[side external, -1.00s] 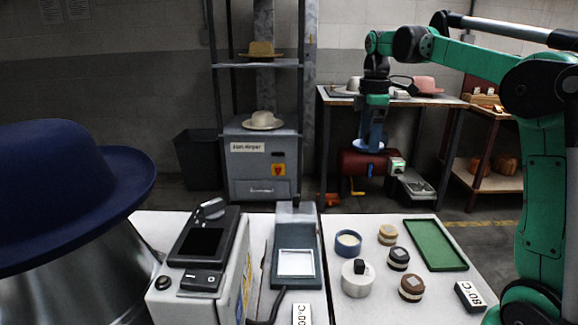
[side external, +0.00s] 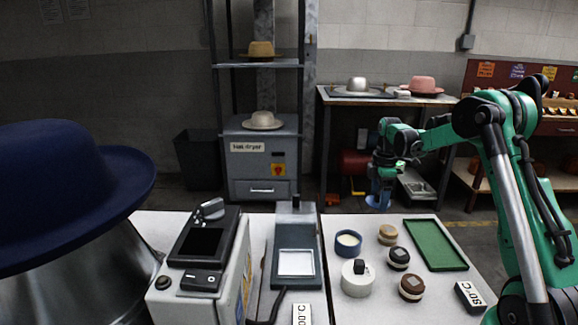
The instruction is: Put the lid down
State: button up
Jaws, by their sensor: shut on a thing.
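My gripper (side external: 381,190) is shut on a small blue lid (side external: 377,204). It holds the lid flat above the far part of the right-hand white table, apart from everything below. A blue jar (side external: 348,243) stands open on that table, nearer the camera and left of the lid, with pale contents showing. My fingers are small and partly hidden at this distance.
A green tray (side external: 435,245) lies at the table's right. A dark press with a pale plate (side external: 297,262) stands left. The table's far edge looks clear.

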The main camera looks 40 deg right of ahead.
aim_at(375, 222)
jog(key=shift+f, duration=2.6)
jog(key=shift+f, duration=0.1)
jog(key=o, duration=1)
